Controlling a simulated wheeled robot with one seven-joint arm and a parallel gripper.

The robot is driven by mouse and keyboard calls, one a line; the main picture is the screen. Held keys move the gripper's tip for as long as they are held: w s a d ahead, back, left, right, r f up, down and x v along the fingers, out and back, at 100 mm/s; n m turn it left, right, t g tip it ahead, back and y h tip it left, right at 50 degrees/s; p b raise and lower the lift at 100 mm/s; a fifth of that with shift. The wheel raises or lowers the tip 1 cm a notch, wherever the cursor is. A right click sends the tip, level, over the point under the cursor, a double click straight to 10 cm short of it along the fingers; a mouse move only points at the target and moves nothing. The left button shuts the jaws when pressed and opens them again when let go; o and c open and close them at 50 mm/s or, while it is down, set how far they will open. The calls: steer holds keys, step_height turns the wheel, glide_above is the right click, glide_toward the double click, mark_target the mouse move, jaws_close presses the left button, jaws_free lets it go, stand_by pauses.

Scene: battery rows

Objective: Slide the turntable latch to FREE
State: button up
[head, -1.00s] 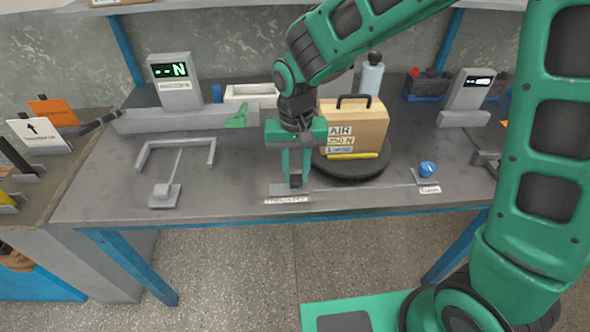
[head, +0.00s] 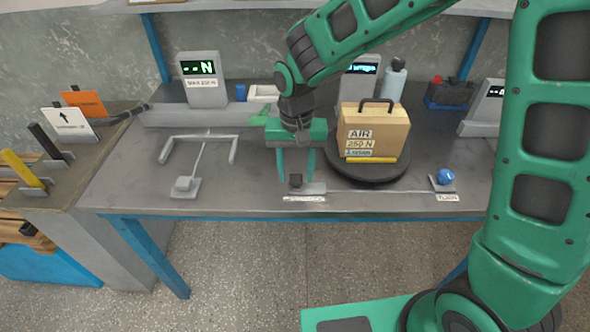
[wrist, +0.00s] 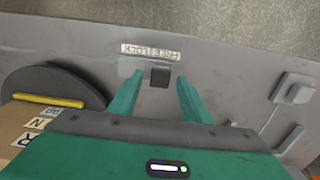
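The latch's small dark knob (head: 295,180) stands on a grey slide plate (head: 314,188) at the table's front edge. It sits near the plate's left end in the head view. In the wrist view the knob (wrist: 160,77) is at the plate's right end, with a FREE/LOCK label (wrist: 150,51) beside it; I cannot tell surely which word it lines up with. My gripper (head: 296,177) points down with its fingers spread either side of the knob, a gap showing on both sides. The round dark turntable (head: 368,172) carries a tan case (head: 375,130) marked AIR.
A blue knob (head: 445,177) sits at the front right, joined to the plate by a thin rod. A grey bracket with a lever (head: 185,186) is at left. A display post (head: 203,82) stands behind. A bottle (head: 394,82) stands behind the case.

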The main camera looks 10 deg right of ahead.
mark_target(296, 177)
steer(key=shift+r, duration=0.1)
step_height(296, 177, up, 10)
steer(key=shift+r, duration=0.25)
steer(key=shift+w, duration=0.1)
stand_by(0.4)
steer(key=s+d+r+m, duration=0.1)
steer(key=s+d, duration=0.2)
steer(key=d, duration=0.8)
steer(key=s+d+r+m, duration=0.1)
steer(key=s+d+m, duration=0.15)
steer(key=d, duration=0.95)
steer(key=s+d+f, duration=0.1)
steer(key=s+d, duration=0.5)
steer(key=s, duration=0.3)
steer(key=s+d+f+m, duration=0.1)
steer(key=s+d, duration=0.4)
steer(key=s, duration=0.3)
steer(key=shift+s+d+f, duration=0.15)
steer(key=shift+s+d, duration=0.2)
steer(key=shift+d, duration=0.05)
